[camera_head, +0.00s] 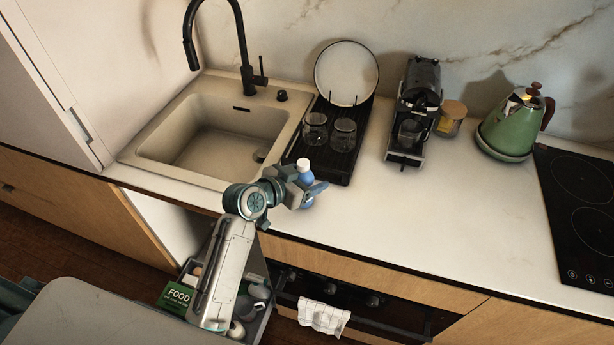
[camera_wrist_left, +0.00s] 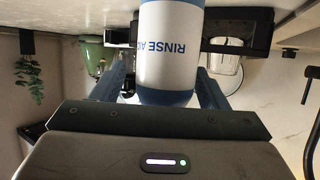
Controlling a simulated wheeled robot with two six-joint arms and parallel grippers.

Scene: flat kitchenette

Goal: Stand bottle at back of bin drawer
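A blue bottle with a white cap (camera_head: 304,166) stands upright at the counter's front edge, beside the drying rack. In the left wrist view the bottle (camera_wrist_left: 170,50) appears upside down with a white "RINSE AID" label. My left gripper (camera_head: 308,189) has its fingers on either side of the bottle. A narrow gap shows between one finger and the bottle in the wrist view, so it looks open. The bin drawer (camera_head: 186,268) is pulled out below the counter, partly hidden by my left arm. A green "FOOD" container (camera_head: 176,297) sits in it. My right gripper is out of view.
A sink (camera_head: 215,133) lies behind my left arm. A black drying rack (camera_head: 330,150) holds glasses and a plate. A coffee machine (camera_head: 413,110), green kettle (camera_head: 508,125) and black hob (camera_head: 580,205) stand farther right. The counter middle is clear. A towel (camera_head: 323,316) hangs on the oven.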

